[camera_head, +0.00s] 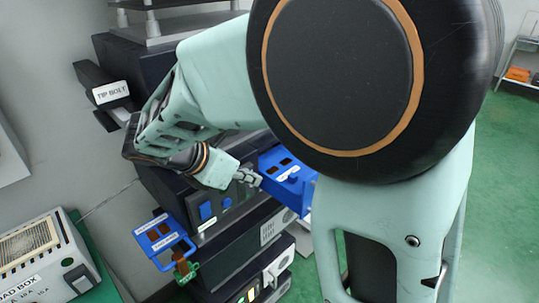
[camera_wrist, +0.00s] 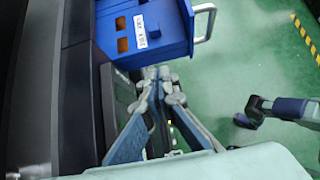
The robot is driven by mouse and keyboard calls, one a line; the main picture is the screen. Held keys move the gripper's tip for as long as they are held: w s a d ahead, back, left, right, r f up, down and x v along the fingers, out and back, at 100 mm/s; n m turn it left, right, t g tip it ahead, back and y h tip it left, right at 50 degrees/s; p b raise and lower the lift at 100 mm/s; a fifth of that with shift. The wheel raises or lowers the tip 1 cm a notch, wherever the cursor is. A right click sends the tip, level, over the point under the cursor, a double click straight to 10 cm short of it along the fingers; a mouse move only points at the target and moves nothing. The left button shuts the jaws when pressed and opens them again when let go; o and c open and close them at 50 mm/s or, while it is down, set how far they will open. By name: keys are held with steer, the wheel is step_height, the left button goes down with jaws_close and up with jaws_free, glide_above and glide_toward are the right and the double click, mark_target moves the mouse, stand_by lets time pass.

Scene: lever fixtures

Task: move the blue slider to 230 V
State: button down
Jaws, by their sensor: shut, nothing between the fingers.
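My gripper (camera_head: 249,178) is shut and empty in front of the dark equipment rack. In the wrist view its fingertips (camera_wrist: 160,76) meet just below the near edge of a blue box unit, and I cannot tell whether they touch it. This blue unit (camera_wrist: 165,48) has two orange-brown windows, a white label and a small blue knob (camera_wrist: 155,34). The same unit (camera_head: 284,168) is right of my gripper in the head view, partly hidden by my arm. A blue block (camera_head: 207,211) sits on the dark panel below left of my gripper. I cannot tell which blue part is the slider, and no 230 V mark is readable.
A second blue unit with a handle (camera_head: 163,240) juts out at the lower left of the rack. A silver handle (camera_wrist: 205,22) sticks out from the near blue unit. A beige box (camera_head: 42,262) stands at the left. Green floor lies open at the right.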

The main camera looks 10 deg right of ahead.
glide_toward(290, 182)
step_height(290, 182, down, 4)
steer(key=shift+w+d+p, duration=0.25)
steer(key=shift+w+d, duration=0.15)
steer(key=shift+d, duration=0.2)
steer(key=shift+w+d+p, duration=0.2)
steer(key=shift+w+d, duration=0.25)
steer(key=shift+d, duration=0.2)
steer(key=shift+w+d, duration=0.3)
steer(key=shift+d, duration=0.15)
steer(key=w+d, duration=0.2)
steer(key=d, duration=0.1)
steer(key=shift+w+d, duration=0.35)
